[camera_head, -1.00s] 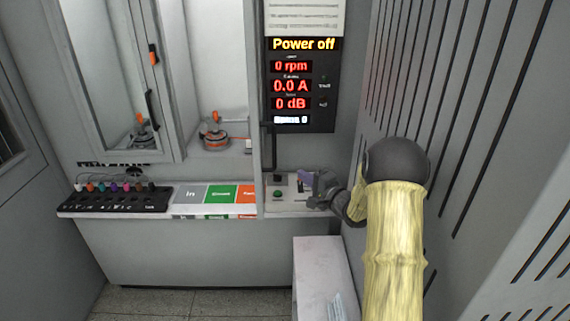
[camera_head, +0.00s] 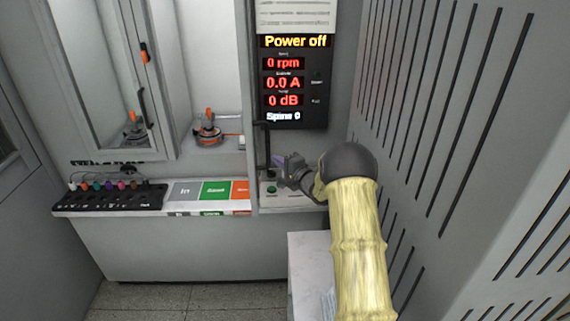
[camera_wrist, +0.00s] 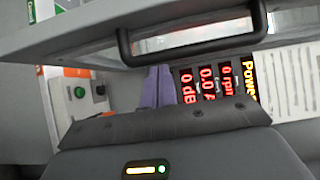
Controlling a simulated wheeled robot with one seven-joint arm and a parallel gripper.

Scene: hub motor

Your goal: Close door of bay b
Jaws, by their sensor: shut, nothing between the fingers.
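The right-hand bay is open, and a motor with an orange top (camera_head: 208,130) shows inside. At its right, a grey door (camera_head: 247,60) stands swung open, seen nearly edge-on, with a black bar handle (camera_head: 262,148). I cannot read a bay letter on it. In the wrist view the black handle (camera_wrist: 190,52) crosses the top, on the grey door edge (camera_wrist: 70,38). My gripper (camera_head: 279,162) is just right of the handle, in front of the control panel. Its purple fingers (camera_wrist: 157,86) are shut and empty, with their tips close below the handle; contact cannot be told.
The left bay has a framed glass door (camera_head: 95,70) with its own black handle. A display panel (camera_head: 295,85) reads "Power off". A green button (camera_head: 271,189) sits below my gripper. A black rack (camera_head: 110,197) and coloured labels (camera_head: 215,190) lie on the ledge. A slotted wall (camera_head: 430,120) is close on the right.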

